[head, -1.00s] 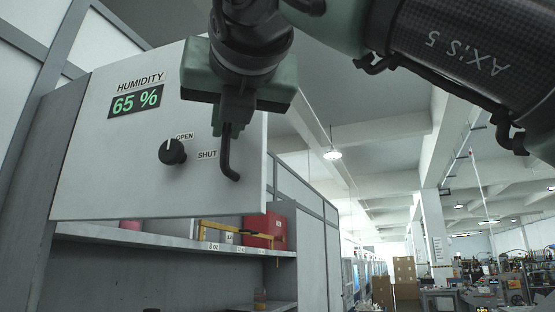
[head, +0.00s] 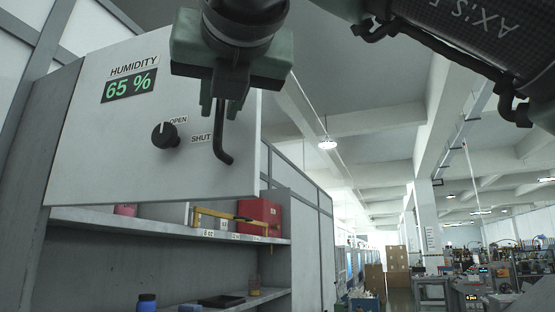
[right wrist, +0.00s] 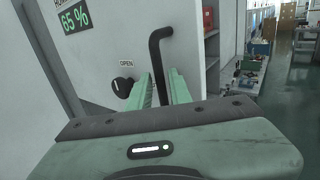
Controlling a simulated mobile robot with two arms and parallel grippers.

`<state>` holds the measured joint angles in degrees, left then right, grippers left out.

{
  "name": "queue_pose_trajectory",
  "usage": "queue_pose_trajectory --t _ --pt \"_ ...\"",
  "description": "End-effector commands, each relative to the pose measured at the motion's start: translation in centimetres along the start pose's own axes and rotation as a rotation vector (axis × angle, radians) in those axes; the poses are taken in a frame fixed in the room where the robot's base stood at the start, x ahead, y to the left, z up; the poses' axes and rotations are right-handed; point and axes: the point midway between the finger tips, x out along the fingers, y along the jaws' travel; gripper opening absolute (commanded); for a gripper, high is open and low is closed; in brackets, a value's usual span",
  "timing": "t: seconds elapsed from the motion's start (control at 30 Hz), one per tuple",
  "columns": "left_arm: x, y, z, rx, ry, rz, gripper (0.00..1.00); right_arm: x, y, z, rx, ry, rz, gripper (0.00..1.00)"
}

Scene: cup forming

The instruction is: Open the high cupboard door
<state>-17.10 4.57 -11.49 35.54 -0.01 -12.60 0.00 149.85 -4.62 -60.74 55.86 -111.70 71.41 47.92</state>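The high cupboard door (head: 85,150) is a pale panel with a HUMIDITY display reading 65 %, a black knob (head: 165,135) and a bent black handle (head: 224,140). My right gripper (head: 214,108) is at the upper part of the handle in the head view. In the right wrist view, its two green fingers (right wrist: 160,88) stand apart, one on each side of the handle (right wrist: 159,55), and look open around it. The handle's upper end is hidden behind the gripper in the head view. My left gripper is out of view.
Below the door is an open shelf (head: 100,222) with a red box (head: 258,213) and a yellow tool. A lower shelf holds a blue-lidded jar (head: 147,302) and a dark tray (head: 221,301). To the right is a long aisle with clear floor near cardboard boxes (head: 397,266).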

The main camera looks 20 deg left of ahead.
Motion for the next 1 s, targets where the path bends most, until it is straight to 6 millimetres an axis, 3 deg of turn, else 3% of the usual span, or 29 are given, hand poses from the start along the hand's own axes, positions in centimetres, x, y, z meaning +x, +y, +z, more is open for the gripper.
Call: queue_pose_trajectory --t 0.2,0.4,1.0 --pt "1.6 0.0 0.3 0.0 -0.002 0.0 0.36 -3.9 0.0 -0.2 0.0 -0.004 0.001 0.2" --pt "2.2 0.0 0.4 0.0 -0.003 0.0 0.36 -6.4 0.1 -0.1 -0.001 -0.003 0.002 0.2" --pt "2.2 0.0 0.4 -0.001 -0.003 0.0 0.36 -6.8 0.1 0.0 -0.001 -0.001 0.001 0.2"
